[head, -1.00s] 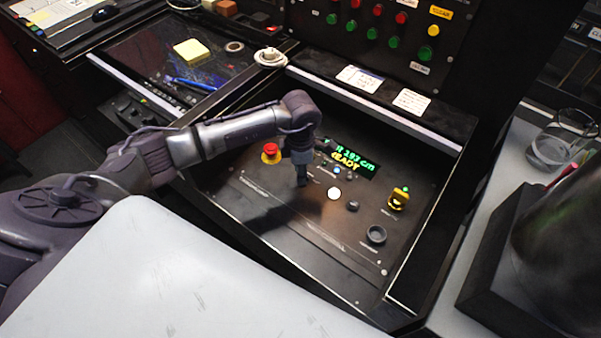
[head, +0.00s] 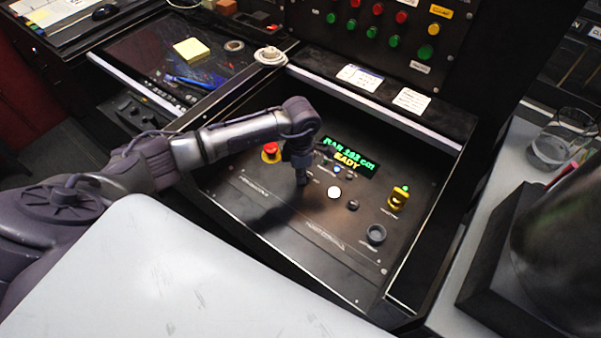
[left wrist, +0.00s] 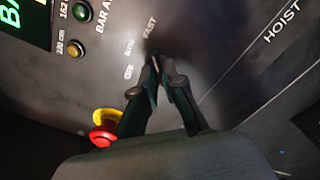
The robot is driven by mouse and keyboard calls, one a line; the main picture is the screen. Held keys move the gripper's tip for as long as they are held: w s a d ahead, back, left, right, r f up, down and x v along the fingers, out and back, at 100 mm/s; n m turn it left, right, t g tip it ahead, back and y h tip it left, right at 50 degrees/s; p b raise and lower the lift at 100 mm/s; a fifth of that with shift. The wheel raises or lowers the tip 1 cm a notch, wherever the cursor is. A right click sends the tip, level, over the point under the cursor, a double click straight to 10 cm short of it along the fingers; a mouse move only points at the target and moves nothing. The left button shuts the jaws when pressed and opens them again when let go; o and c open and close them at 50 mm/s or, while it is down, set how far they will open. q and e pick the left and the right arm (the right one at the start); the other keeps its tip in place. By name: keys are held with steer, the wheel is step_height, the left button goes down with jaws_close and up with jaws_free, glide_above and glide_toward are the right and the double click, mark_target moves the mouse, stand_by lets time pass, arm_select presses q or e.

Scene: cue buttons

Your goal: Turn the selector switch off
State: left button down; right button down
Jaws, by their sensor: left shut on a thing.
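My left gripper (head: 302,181) points down at the black console panel (head: 270,208), just right of the red emergency button. It also shows in the left wrist view (left wrist: 160,62), its two fingertips close together and shut on a small dark knob, which I take as the selector switch. The fingers and their shadow hide most of the knob, so I cannot tell which way it points. Small labels, one reading FAST, sit beside the fingertips. My right gripper is not in view.
The red emergency button (head: 271,150) on its yellow base is close to the fingers. A lit display (head: 349,155), a white button (head: 334,192), a yellow switch (head: 398,198) and a dark round knob (head: 376,234) are to the right. The panel's front is clear.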

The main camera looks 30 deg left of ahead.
arm_select(q)
steer(key=n, duration=0.5)
steer(key=shift+d+n, duration=0.1)
steer(key=shift+n, duration=0.3)
steer(key=n, duration=0.5)
steer(key=shift+d+r, duration=0.1)
steer(key=shift+d, duration=0.05)
steer(key=n+p, duration=0.1)
steer(key=n, duration=0.3)
steer(key=shift+d+n, duration=0.1)
steer(key=shift+n, duration=0.2)
steer(key=shift+n+p, duration=0.3)
steer(key=shift+n, duration=1)
steer(key=c, duration=1.3)
jaws_free()
steer(key=shift+o, duration=0.2)
